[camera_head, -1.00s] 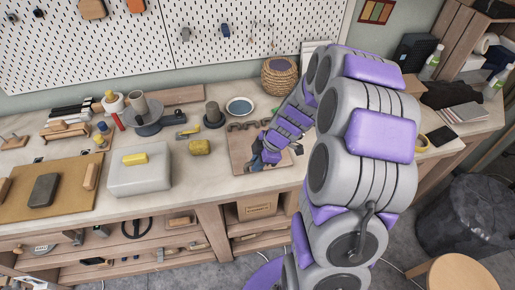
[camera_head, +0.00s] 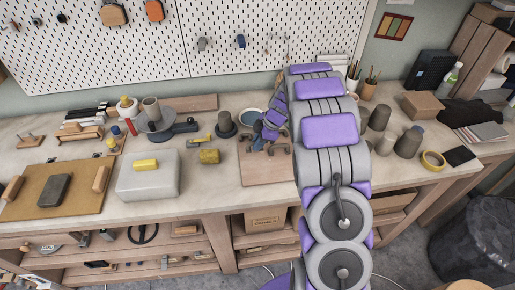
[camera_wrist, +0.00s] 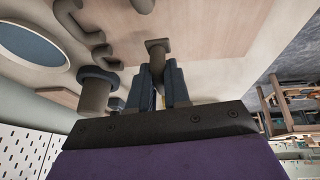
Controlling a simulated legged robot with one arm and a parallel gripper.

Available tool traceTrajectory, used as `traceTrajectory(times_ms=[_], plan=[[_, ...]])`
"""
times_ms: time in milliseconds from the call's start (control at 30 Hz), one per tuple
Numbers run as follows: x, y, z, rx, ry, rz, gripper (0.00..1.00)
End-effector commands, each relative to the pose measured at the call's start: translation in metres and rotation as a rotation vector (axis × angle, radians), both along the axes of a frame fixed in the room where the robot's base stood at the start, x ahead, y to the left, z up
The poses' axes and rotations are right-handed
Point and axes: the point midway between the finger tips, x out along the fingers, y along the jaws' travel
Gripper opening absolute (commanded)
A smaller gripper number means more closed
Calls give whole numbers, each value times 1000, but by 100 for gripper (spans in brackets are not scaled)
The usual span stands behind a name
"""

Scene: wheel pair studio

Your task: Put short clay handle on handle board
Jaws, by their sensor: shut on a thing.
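My gripper (camera_wrist: 160,88) is shut on a small grey-brown clay handle (camera_wrist: 157,46), whose end sticks out beyond the blue fingers in the wrist view. The handle board (camera_head: 253,173) is a pale wooden board on the bench; it also fills the upper middle of the wrist view (camera_wrist: 215,30). In the head view my gripper (camera_head: 259,138) is over the back part of the board, and the held handle cannot be made out there. Other curved clay handles (camera_wrist: 90,37) lie on the board to the left of my gripper. I cannot tell whether the held handle touches the board.
A dark grey cylinder (camera_head: 226,121) stands left of the board, near a yellow sponge (camera_head: 209,156). A blue round dish (camera_wrist: 32,42) lies behind the board. Grey clay cups (camera_head: 380,117) stand to the right, past my arm. The board's front part is bare.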

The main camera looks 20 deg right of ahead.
Motion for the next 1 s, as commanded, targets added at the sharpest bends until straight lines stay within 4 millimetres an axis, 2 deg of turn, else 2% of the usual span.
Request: traceTrajectory(times_ms=[167,433,767,800,1000], plan=[[5,0,-4,1,1,0,0],[4,0,-36,2,4,-1,0],[5,0,-38,1,1,0,0],[5,0,-37,1,1,0,21],[5,0,-37,1,1,0,40]])
